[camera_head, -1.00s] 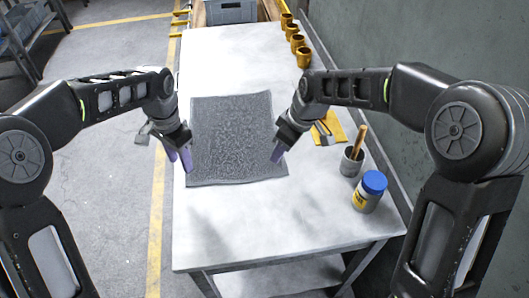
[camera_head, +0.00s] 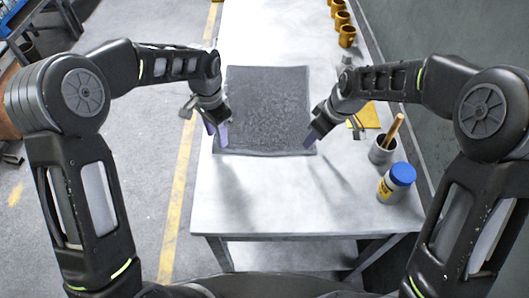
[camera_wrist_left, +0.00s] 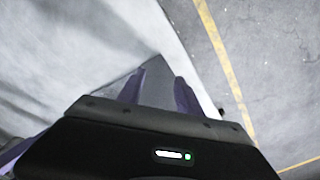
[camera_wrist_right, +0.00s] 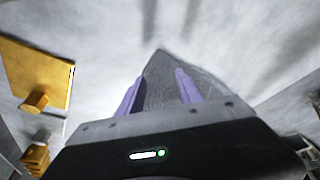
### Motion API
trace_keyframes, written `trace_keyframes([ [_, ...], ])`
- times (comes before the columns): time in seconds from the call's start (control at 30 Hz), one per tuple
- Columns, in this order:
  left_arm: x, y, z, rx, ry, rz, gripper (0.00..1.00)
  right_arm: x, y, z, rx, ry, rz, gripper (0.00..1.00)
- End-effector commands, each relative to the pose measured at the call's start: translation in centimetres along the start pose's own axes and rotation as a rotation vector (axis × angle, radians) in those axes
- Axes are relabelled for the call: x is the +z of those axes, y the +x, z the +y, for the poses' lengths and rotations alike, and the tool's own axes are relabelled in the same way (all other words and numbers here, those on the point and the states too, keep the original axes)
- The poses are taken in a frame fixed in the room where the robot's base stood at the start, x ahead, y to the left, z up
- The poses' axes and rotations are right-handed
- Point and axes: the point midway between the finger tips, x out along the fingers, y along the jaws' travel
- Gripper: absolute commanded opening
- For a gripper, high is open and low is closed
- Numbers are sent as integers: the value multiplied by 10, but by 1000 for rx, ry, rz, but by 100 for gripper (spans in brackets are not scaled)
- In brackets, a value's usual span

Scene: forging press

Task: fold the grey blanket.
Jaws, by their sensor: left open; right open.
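The grey blanket (camera_head: 268,105) lies flat and spread out on the white table. My left gripper (camera_head: 218,137) is open at its near left corner. In the left wrist view that blanket corner (camera_wrist_left: 156,92) shows between the purple fingers (camera_wrist_left: 162,92). My right gripper (camera_head: 311,138) is open at the near right corner. In the right wrist view that corner (camera_wrist_right: 158,82) shows between the fingers (camera_wrist_right: 157,92). I cannot tell whether any finger touches the cloth.
The white table (camera_head: 270,200) is clear in front of the blanket. To the right are a yellow cloth or plate (camera_head: 369,116), a cup with a wooden handle (camera_head: 382,151) and a blue-lidded jar (camera_head: 396,183). Several brass-coloured cups (camera_head: 346,36) line the back right edge, beside the wall.

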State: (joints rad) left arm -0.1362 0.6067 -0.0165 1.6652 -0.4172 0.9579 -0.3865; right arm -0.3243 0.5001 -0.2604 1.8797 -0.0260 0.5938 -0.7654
Motion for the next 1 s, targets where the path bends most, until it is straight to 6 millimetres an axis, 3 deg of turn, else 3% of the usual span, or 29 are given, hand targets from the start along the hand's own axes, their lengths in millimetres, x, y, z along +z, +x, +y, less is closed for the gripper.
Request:
trace_keyframes([
  [0.23,0,24,0,-1,-1,0,42,8,24,0,0,1,0,42],
  [1.0,0,31,0,0,0,-1,40,10,31,0,0,1,0,40],
])
